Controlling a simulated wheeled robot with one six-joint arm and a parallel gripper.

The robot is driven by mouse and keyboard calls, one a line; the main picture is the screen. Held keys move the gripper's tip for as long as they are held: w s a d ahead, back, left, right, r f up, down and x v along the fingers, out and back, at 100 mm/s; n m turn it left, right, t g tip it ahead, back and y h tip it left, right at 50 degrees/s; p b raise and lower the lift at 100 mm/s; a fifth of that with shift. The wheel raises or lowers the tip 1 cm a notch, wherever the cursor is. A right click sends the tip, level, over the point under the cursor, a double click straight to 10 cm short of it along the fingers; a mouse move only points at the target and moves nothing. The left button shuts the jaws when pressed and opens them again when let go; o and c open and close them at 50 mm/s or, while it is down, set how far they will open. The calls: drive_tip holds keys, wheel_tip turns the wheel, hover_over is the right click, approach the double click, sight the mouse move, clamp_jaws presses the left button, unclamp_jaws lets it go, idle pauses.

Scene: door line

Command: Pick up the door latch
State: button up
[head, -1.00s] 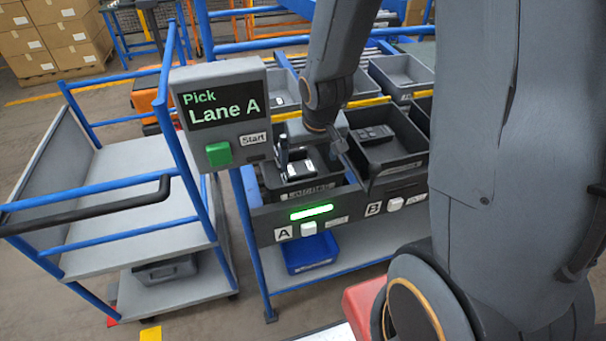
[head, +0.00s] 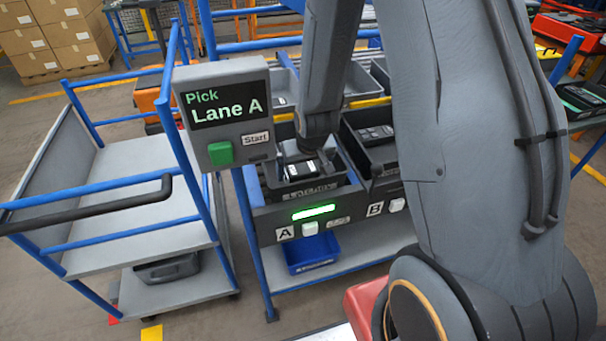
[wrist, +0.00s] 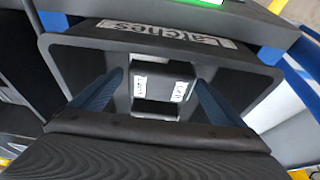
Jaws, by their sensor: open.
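The door latch (wrist: 160,88) is a dark block with white labels, lying in the dark bin (wrist: 238,56) marked "Latches" in the wrist view. In the head view the latch (head: 301,169) shows in the lane A bin (head: 318,188). My gripper (wrist: 160,78) is open; its two fingers stand on the left and right of the latch in the wrist view, with gaps visible between. I cannot tell how far above the latch the fingertips are. In the head view my wrist covers the back of the bin, and the fingers are hard to make out.
The bin walls stand close around my gripper. The lane B bin (head: 386,166) holds dark items to the right. A display (head: 223,115) reading "Pick Lane A" with a green button (head: 220,153) stands left. A blue bin (head: 312,252) sits below, and a cart (head: 130,195) at far left.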

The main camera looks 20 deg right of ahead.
drive_tip(key=shift+w+f, duration=0.1)
drive_tip(key=shift+f, duration=0.1)
drive_tip(key=shift+c, duration=0.2)
drive_tip(key=c, duration=1.4)
drive_tip(key=shift+c, duration=0.4)
drive_tip(key=shift+r, duration=0.15)
